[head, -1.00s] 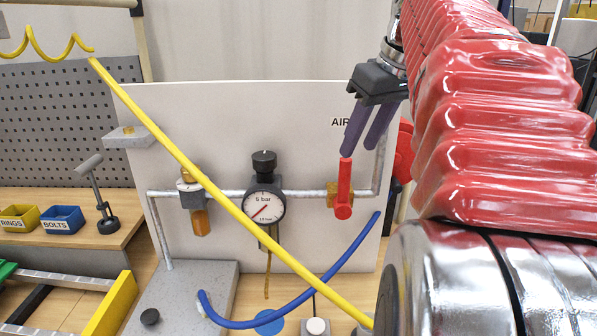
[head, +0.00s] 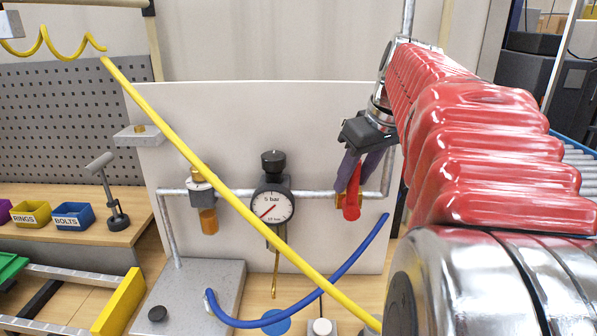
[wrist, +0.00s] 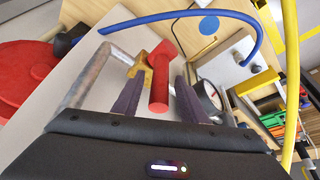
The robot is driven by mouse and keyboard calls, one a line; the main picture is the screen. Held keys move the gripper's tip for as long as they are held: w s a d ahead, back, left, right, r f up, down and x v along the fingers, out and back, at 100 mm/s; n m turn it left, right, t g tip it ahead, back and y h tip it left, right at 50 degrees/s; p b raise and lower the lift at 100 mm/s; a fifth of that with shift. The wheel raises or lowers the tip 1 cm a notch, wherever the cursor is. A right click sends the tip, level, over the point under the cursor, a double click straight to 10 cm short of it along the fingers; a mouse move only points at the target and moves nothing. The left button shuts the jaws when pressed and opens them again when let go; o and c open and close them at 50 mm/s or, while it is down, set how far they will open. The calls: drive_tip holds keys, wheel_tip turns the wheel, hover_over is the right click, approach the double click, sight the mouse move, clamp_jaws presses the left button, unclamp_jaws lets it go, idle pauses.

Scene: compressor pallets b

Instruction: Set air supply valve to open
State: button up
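The air supply valve has a red handle (head: 352,197) and a brass body (head: 340,199) on the horizontal grey pipe, at the right of the white panel. In the head view the handle looks upright, across the pipe. My gripper (head: 350,182) is at the handle, its purple fingers pointing down and partly overlapping it. In the wrist view the red handle (wrist: 160,82) stands between the two fingers of my gripper (wrist: 160,78), with a gap on each side. The fingers are open and do not visibly grip it. My gripper hides the AIR lettering and part of the valve.
A pressure gauge (head: 271,207) sits on the pipe left of the valve. A yellow hose (head: 235,205) crosses in front of the panel. A blue hose (head: 340,275) curves below the valve. A red round object (wrist: 25,80) is at the left in the wrist view.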

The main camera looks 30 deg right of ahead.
drive_tip(key=shift+c, duration=0.4)
clamp_jaws()
